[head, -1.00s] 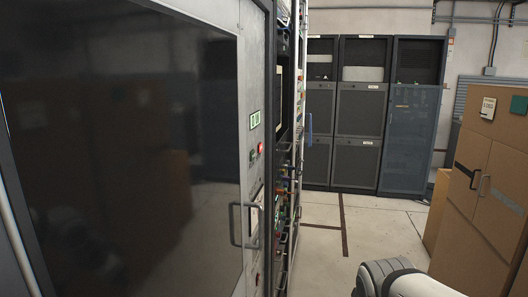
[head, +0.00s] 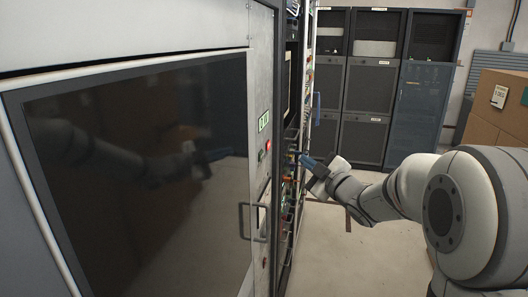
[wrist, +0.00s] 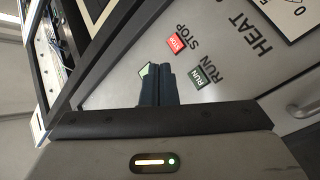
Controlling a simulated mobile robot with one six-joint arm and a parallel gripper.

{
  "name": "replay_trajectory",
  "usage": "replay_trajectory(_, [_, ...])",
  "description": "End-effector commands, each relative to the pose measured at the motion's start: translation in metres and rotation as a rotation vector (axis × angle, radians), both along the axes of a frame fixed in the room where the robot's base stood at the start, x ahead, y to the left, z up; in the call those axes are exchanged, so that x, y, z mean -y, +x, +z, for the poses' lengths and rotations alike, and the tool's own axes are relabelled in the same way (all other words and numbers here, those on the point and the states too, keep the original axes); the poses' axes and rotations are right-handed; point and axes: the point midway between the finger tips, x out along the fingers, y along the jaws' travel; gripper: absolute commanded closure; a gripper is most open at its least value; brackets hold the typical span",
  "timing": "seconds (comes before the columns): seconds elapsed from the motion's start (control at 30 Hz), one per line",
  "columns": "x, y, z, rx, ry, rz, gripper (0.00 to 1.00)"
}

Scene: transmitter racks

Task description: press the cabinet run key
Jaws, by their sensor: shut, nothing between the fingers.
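The green RUN key (wrist: 197,77) shows in the wrist view, with the word RUN printed beside it. The red STOP key (wrist: 176,42) is close by on the same grey panel. In the head view a red key (head: 268,145) and a dark green key (head: 261,155) sit on the cabinet's narrow front strip. My gripper (wrist: 157,70) is shut and empty; in the wrist view its fingertips appear left of the RUN key, not over it. In the head view my gripper (head: 305,159) is right of the keys, seemingly clear of the panel.
A cabinet handle (head: 242,221) sticks out below the keys. Racks with coloured parts (head: 292,160) stand just beyond. A pale green patch (wrist: 146,70) is partly hidden by my fingers. Cardboard-brown boxes (head: 485,115) stand at right; dark racks (head: 372,88) stand behind.

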Motion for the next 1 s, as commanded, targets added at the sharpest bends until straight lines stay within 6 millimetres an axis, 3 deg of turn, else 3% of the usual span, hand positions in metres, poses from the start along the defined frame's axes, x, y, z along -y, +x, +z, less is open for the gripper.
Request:
replay_trajectory(0.37, [-0.003,0.001,0.000,-0.001,0.000,-0.001,1.00])
replay_trajectory(1.0, [-0.077,0.015,-0.002,0.000,0.000,-0.003,1.00])
